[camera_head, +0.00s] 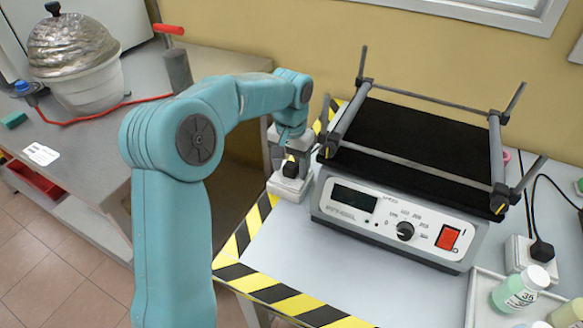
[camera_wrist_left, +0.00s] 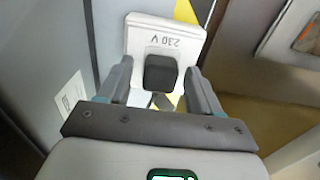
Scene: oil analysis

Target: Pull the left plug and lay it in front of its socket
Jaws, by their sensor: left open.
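The left plug is a black block seated in a white socket box at the table's left edge, beside the shaker. In the head view the plug (camera_head: 291,169) shows just below my left gripper (camera_head: 290,160), and the socket (camera_head: 289,187) is partly hidden by the gripper. In the left wrist view the plug (camera_wrist_left: 160,73) stands between the fingers of my left gripper (camera_wrist_left: 160,85). The socket (camera_wrist_left: 165,38) there is marked 230 V. The fingers are open, one on each side of the plug, with gaps visible. My right gripper is not in view.
The shaker (camera_head: 402,225) with its black top and raised bars stands right of the socket. A second plug (camera_head: 542,250) sits in a right socket, near a tray with bottles (camera_head: 519,289). The tabletop (camera_head: 300,262) before the left socket is clear, bordered by striped tape.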

